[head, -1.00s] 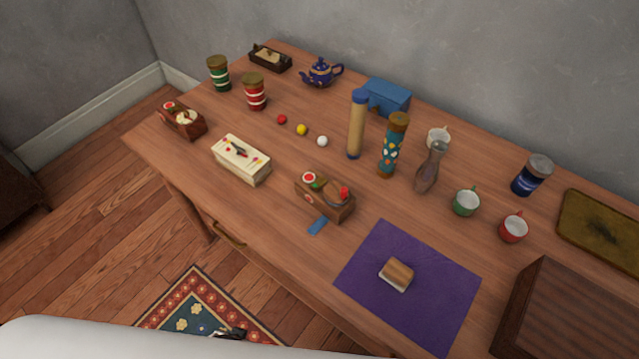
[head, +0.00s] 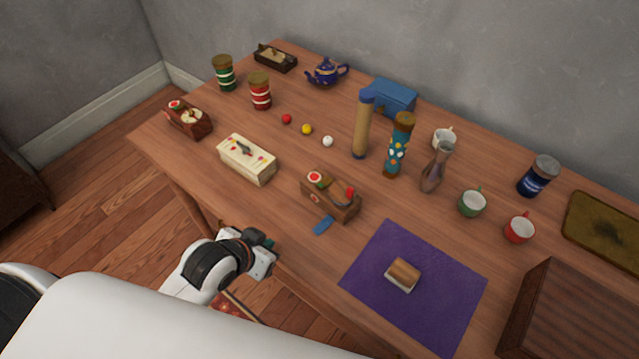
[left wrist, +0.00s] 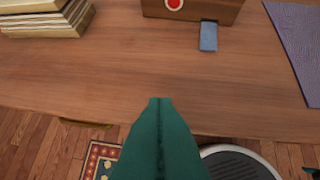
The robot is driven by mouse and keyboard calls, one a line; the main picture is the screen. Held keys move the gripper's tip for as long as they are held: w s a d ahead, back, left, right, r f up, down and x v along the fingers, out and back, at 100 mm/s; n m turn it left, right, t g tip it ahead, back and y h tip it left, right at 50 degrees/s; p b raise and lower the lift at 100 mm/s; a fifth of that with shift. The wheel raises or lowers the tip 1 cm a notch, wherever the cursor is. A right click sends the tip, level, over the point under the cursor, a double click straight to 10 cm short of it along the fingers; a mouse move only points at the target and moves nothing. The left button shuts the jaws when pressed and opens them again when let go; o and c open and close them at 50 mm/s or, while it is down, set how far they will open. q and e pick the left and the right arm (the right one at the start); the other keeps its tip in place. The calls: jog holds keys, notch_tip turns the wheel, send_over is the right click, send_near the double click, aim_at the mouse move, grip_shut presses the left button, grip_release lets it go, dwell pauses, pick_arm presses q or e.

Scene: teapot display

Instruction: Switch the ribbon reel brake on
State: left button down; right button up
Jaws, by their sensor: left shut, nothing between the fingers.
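The likely ribbon reel (head: 330,198) is a small brown wooden box near the table's front middle. It has a red-and-white round mark, a dark curved part and a red piece on top. A blue ribbon end (head: 324,224) lies in front of it on the table. In the left wrist view the box's lower front (left wrist: 205,10) shows at the top edge, with the blue end (left wrist: 208,36) below; its top is cut off. My left gripper (head: 270,243) is shut and empty at the table's front edge, left of and nearer than the box. My right gripper is not in view.
A cream box (head: 246,160) stands left of the reel, and a purple mat (head: 420,295) with a small block lies right. A tan cylinder (head: 361,125) and a patterned teal one (head: 398,146) stand behind. The table between my gripper and the reel is clear.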

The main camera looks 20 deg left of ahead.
pick_arm(q)
jog(key=w+r+t, duration=0.1)
jog(key=w+r, duration=0.1)
jog(key=w+r+t+h, duration=0.1)
jog(key=w+r, duration=0.1)
jog(key=shift+w+d+r+m+t, duration=0.1)
jog(key=shift+d+r+m+t, duration=0.05)
jog(key=shift+m+t, duration=0.2)
jog(key=w+d+r+m+t+h, duration=0.1)
jog(key=w+r+t+h, duration=0.1)
jog(key=r, duration=0.4)
jog(key=shift+w+d+r+h, duration=0.25)
jog(key=shift+w+r+h, duration=0.05)
jog(key=shift+w+h, duration=0.35)
jog(key=shift+t, duration=0.25)
send_over(324, 183)
jog(key=s+a, duration=0.2)
jog(key=s, duration=0.1)
notch_tip(324, 183, down, 3)
jog(key=f, duration=0.3)
jog(key=shift+d+f, duration=0.25)
jog(key=shift+f, duration=0.6)
